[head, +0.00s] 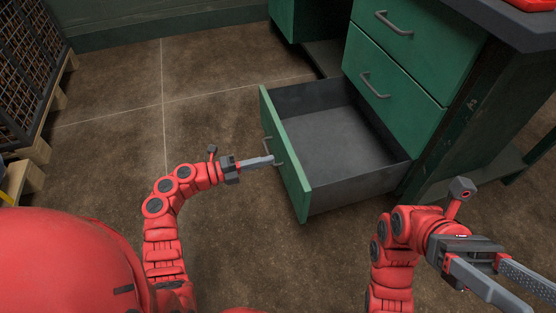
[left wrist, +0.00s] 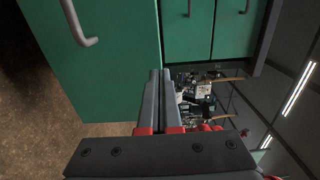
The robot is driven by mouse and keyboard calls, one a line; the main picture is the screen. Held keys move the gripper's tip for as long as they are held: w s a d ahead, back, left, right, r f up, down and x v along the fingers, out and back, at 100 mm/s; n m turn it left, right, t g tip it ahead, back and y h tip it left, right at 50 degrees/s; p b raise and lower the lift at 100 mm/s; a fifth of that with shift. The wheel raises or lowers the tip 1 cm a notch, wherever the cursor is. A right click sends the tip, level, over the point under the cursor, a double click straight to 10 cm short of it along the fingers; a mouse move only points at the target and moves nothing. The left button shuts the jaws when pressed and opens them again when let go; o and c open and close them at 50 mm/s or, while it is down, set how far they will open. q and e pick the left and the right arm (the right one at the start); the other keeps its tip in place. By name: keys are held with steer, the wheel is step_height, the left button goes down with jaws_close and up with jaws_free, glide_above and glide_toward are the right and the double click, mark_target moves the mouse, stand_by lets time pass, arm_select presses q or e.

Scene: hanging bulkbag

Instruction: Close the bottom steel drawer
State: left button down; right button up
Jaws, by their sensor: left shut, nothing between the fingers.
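The bottom steel drawer (head: 342,141) is pulled well out of the green cabinet, and its grey inside is empty. Its green front panel (head: 291,172) faces left, with a grey handle on it partly hidden by my left gripper (head: 271,160). That gripper is shut and empty, with its tips at the outer face of the panel, near the handle. I cannot tell if they touch. In the left wrist view the shut fingers (left wrist: 161,76) point along the green panel (left wrist: 105,75), and a handle (left wrist: 80,27) shows at upper left. My right gripper (head: 541,298) is open and empty at lower right.
Two closed green drawers (head: 393,78) sit above the open one, under a dark worktop (head: 500,22). A wire-sided crate on a wooden pallet (head: 38,75) stands at the left. The brown floor (head: 205,110) left of the drawer is clear.

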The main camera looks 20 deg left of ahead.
mark_target(289, 155)
arm_select(q)
steer(key=b+x, duration=0.2)
steer(key=x, duration=0.1)
steer(key=shift+w+d+f, duration=0.1)
steer(key=shift+w+d, duration=0.1)
steer(key=shift+d, duration=0.1)
steer(key=shift+w+d, duration=0.15)
steer(key=shift+d, duration=0.05)
arm_select(e)
steer(key=s+d+f+n+t+h, duration=0.2)
steer(key=s+d+n+t, duration=0.1)
steer(key=s+d+t, duration=0.4)
steer(key=shift+s+f+n+t+h, duration=0.15)
steer(key=shift+f+n+t+h, duration=0.2)
steer(key=shift+t, duration=0.65)
steer(key=shift+r, duration=0.1)
